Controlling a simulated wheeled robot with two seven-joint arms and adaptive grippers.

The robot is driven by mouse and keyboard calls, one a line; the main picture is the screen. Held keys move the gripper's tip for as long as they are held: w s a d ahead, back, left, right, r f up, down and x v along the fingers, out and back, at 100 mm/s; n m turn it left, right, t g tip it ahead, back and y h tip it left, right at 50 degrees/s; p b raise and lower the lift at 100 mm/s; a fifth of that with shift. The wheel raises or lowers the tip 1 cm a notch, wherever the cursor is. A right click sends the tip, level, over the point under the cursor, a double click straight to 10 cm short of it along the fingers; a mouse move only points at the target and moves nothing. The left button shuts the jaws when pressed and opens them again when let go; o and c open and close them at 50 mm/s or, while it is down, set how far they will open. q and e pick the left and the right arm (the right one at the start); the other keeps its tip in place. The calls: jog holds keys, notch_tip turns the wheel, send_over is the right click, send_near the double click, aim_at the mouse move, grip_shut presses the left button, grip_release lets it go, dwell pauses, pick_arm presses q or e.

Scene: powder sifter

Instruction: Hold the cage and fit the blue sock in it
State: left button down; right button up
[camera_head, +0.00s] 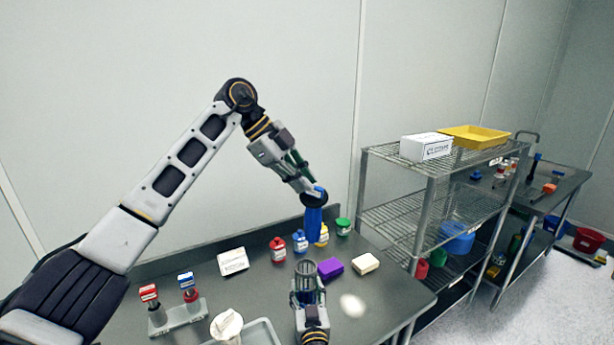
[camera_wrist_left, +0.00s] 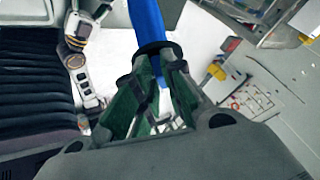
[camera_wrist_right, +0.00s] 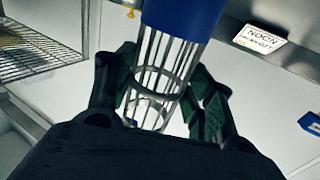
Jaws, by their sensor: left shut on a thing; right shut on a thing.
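The blue sock (camera_head: 313,224) hangs upright from my left gripper (camera_head: 312,193), which is shut on its black top ring. In the left wrist view the black ring (camera_wrist_left: 158,48) sits at the fingertips, with the blue sock (camera_wrist_left: 147,18) beyond. The wire cage (camera_head: 307,278) stands upright in my right gripper (camera_head: 308,308), low over the table front. In the right wrist view the cage (camera_wrist_right: 155,85) is between the fingers, and the sock (camera_wrist_right: 186,14) covers its upper end. The sock's lower end is just above the cage mouth; I cannot tell whether it enters.
Red (camera_head: 278,251), blue (camera_head: 300,242), yellow and green bottles stand behind the cage. A rack (camera_head: 178,318) and a tray (camera_head: 262,334) are to the left. A wire shelf (camera_head: 400,210) stands right.

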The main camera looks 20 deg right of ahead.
pick_arm(q)
jog(key=n, duration=0.1)
jog(key=a+f+n+t, duration=0.1)
jog(key=n, duration=0.1)
jog(key=shift+w, duration=0.4)
jog(key=shift+a+f+n+t+h, duration=0.1)
jog(key=shift+a+f+n+t, duration=0.15)
jog(key=shift+n, duration=0.9)
jog(key=shift+a+n+t+h, duration=0.1)
jog(key=shift+n+t, duration=0.25)
jog(key=shift+n, duration=0.75)
jog(key=shift+a+f+n+t+h, duration=0.1)
jog(key=shift+a+f+n+t, duration=0.15)
jog(key=shift+n, duration=0.9)
jog(key=shift+r, duration=0.1)
jog(key=shift+d+f, duration=0.1)
jog(key=shift+f, duration=0.1)
jog(key=shift+f, duration=0.55)
jog(key=shift+f, duration=0.45)
jog(key=shift+f, duration=1.15)
